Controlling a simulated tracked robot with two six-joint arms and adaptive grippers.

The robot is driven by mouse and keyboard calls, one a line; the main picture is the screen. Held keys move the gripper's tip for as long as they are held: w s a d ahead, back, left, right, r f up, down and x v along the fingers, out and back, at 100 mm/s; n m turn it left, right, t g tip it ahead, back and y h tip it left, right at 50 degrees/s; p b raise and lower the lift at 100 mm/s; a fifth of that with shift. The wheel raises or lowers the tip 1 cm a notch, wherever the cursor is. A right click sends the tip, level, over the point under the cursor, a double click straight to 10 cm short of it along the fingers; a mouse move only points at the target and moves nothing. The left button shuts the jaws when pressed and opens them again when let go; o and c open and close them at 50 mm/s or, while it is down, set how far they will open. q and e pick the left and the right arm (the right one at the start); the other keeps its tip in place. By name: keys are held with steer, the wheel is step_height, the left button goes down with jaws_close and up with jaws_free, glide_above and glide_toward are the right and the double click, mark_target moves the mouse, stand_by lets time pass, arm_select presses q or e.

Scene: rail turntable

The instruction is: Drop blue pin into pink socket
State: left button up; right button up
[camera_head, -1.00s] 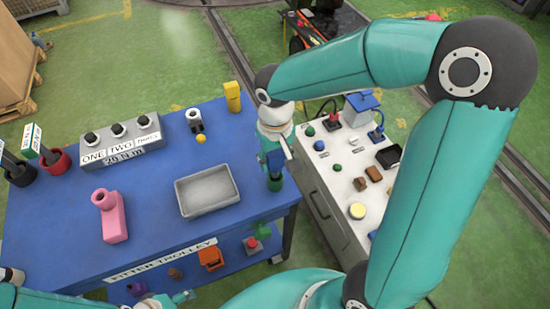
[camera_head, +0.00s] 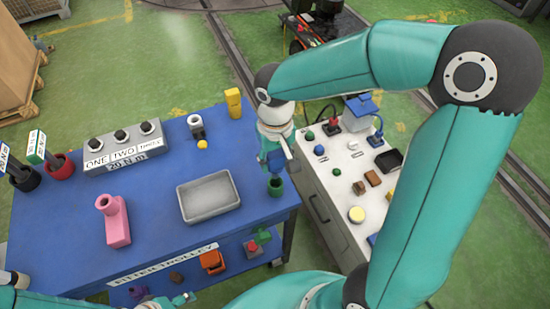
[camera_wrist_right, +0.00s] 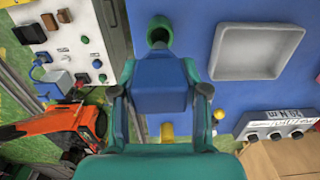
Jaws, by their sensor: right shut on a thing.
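The blue pin (camera_wrist_right: 160,88) is a blue block between the fingers of my right gripper (camera_wrist_right: 158,76) in the right wrist view. In the head view my right gripper (camera_head: 273,158) is shut on it, at the trolley's right side, and mostly hides the pin. A green socket (camera_head: 276,187) with a dark open mouth is just below it; it also shows in the wrist view (camera_wrist_right: 160,32). The pink socket (camera_head: 117,227) stands upright on the trolley's left part, well away from the pin. My left gripper (camera_head: 180,299) is partly visible at the bottom edge; its jaws are unclear.
A grey tray (camera_head: 208,213) lies between the green and pink sockets. A grey button box (camera_head: 124,152), a black-and-white holder (camera_head: 196,127) and a yellow block (camera_head: 233,103) stand farther back. A white cabinet (camera_head: 335,215) with small parts adjoins on the right.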

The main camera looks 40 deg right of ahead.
mark_target(275, 153)
steer(key=shift+r+p, duration=1.55)
steer(key=shift+r, duration=0.8)
